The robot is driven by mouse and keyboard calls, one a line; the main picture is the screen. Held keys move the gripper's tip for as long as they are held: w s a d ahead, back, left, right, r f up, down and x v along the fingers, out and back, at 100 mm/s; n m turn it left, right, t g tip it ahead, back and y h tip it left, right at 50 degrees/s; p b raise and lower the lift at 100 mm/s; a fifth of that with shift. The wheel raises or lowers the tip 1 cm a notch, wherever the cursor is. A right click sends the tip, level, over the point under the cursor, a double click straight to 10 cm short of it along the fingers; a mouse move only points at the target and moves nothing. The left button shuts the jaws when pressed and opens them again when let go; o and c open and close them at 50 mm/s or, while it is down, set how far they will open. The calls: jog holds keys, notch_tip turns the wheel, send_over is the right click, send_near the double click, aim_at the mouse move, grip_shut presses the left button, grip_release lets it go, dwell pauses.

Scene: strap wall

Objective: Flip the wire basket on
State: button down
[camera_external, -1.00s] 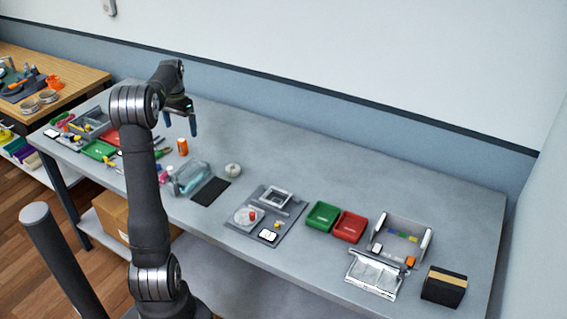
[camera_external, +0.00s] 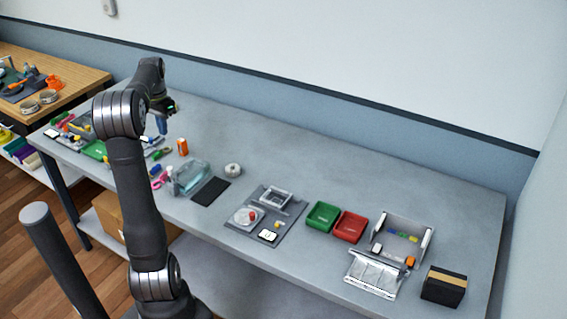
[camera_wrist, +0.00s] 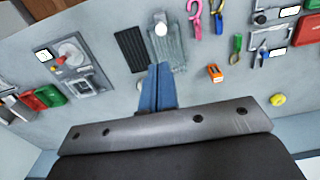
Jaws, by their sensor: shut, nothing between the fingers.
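A pale, see-through blue-grey basket-like box (camera_external: 190,177) stands left of the table's middle; it may be the wire basket, but the mesh is too fine to tell. It also shows in the wrist view (camera_wrist: 170,52), just beyond my fingertips. My gripper (camera_external: 162,125) is raised above the table, to the back left of this box. In the wrist view its blue fingers (camera_wrist: 157,72) are together with nothing between them. They overlap the box's near end in the picture, but I see no contact. A grey panel (camera_external: 240,232) bears a square frame, a dial and a red knob.
A black mat (camera_external: 210,191) lies beside the box, with a round pale object (camera_external: 232,170) behind it. Green (camera_external: 322,216) and red (camera_external: 348,227) bins stand farther right. The table's back middle is clear.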

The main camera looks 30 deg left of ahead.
aim_at(171, 168)
jog(key=shift+f, duration=0.1)
notch_tip(171, 168, down, 14)
jog(key=shift+r, duration=0.1)
dwell(0.4)
jog(key=shift+f, duration=2.3)
jog(key=shift+s, duration=0.1)
notch_tip(171, 168, up, 14)
jog(key=shift+r, duration=0.25)
jog(key=shift+f, duration=0.15)
